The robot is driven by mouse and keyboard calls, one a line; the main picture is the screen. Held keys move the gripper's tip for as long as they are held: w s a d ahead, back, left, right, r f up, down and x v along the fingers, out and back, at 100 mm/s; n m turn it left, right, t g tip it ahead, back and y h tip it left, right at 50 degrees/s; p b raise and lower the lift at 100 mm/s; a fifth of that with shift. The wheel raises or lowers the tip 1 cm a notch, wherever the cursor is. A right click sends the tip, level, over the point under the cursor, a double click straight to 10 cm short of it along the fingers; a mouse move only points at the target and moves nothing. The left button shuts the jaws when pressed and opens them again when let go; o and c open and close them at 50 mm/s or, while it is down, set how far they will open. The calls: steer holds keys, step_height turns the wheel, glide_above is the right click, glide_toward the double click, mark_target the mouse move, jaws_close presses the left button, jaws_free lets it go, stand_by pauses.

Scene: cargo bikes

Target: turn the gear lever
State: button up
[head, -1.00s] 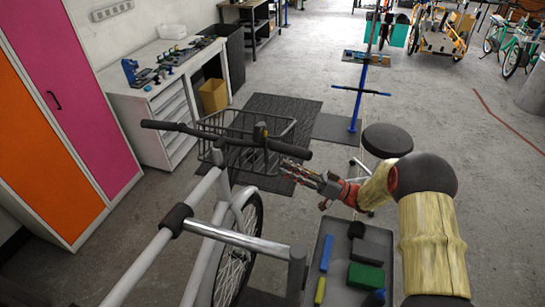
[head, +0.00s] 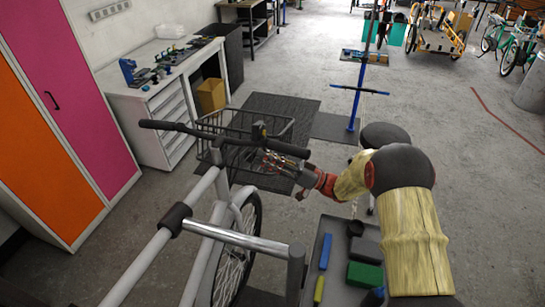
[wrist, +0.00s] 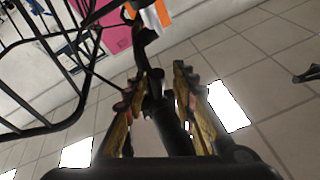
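The black handlebar (head: 200,133) of the grey bike (head: 205,190) runs across the head view. A small dark fitting (head: 259,131), possibly the gear lever, sits inboard of the right grip (head: 287,149). I cannot make out the lever for certain. My gripper (head: 272,162) is just below and beside the right grip in the head view. In the wrist view my gripper (wrist: 167,72) has its two fingers apart, with the black bar and grip (wrist: 168,120) showing between them. I cannot tell whether either finger touches it.
A wire basket (head: 247,135) is mounted in front of the handlebar and shows at left in the wrist view. A tray (head: 318,250) with several coloured blocks lies to the right of the bike. A round black stool (head: 383,135) stands behind my arm.

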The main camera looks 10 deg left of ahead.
steer(key=shift+c, duration=1.2)
steer(key=c, duration=0.4)
jaws_close()
